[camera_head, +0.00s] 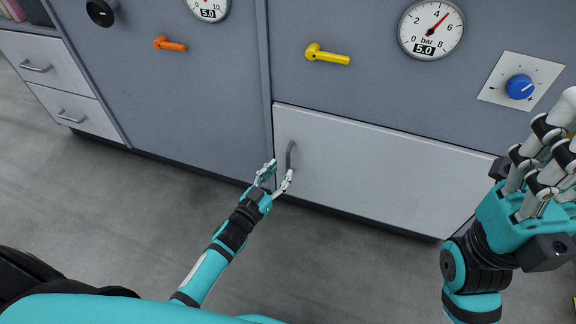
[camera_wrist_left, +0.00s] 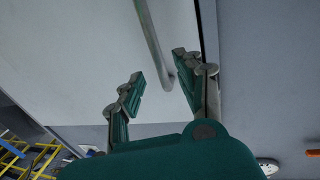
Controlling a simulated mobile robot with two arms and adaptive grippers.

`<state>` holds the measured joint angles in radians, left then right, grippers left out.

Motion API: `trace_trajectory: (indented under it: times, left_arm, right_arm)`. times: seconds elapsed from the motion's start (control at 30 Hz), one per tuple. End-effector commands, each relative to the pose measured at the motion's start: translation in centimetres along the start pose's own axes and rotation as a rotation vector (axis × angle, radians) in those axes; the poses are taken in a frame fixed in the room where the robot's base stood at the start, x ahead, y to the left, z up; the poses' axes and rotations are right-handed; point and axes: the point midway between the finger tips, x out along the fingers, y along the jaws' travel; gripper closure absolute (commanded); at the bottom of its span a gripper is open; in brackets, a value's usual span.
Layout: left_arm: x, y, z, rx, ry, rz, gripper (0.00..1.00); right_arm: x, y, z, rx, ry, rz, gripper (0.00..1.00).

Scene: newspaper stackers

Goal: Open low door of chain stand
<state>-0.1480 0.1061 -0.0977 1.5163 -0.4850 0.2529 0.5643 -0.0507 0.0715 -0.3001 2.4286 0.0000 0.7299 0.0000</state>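The low door (camera_head: 375,170) is a pale grey panel at the bottom of the grey cabinet, and it looks shut. Its grey bar handle (camera_head: 290,156) stands upright near the door's left edge. My left gripper (camera_head: 278,176) is open just below and in front of this handle. In the left wrist view, the handle (camera_wrist_left: 152,42) comes down toward the gap between the two parted fingers (camera_wrist_left: 155,88). Contact with the fingers cannot be told. My right gripper (camera_head: 548,160) is raised at the right edge, away from the handle; its fingertips are partly out of view.
Above the door are a yellow lever (camera_head: 327,55), a pressure gauge (camera_head: 430,28) and a blue knob (camera_head: 519,87). An orange lever (camera_head: 170,44) is on the left panel. Drawers (camera_head: 75,112) stand at far left. The grey floor (camera_head: 130,210) before the cabinet is clear.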

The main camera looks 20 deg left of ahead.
Motion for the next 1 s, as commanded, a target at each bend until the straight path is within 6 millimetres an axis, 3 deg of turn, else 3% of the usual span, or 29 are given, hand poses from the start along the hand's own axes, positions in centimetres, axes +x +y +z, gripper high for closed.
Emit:
trace_trajectory:
  times: [0.1,0.3,0.67,0.93,1.0]
  left_arm:
    - [2.4,0.0,0.3,0.002,0.002,0.001,0.64]
    - [4.6,0.0,0.2,0.000,-0.001,0.000,0.64]
    - [5.1,0.0,0.1,0.000,-0.002,0.001,0.64]
    - [5.1,0.0,0.1,0.000,-0.002,0.000,0.96]
    - [5.1,0.0,0.1,0.000,-0.002,0.000,1.00]
  right_arm:
    - [0.1,-0.1,-0.1,-0.004,0.029,-0.011,0.60]
    - [0.7,-0.2,-0.3,-0.007,0.054,-0.022,0.60]
    - [1.0,-0.2,-0.3,-0.008,0.060,-0.025,0.60]
    - [1.0,-0.2,-0.3,-0.008,0.060,-0.025,0.60]
    - [1.0,-0.2,-0.3,-0.008,0.061,-0.025,0.60]
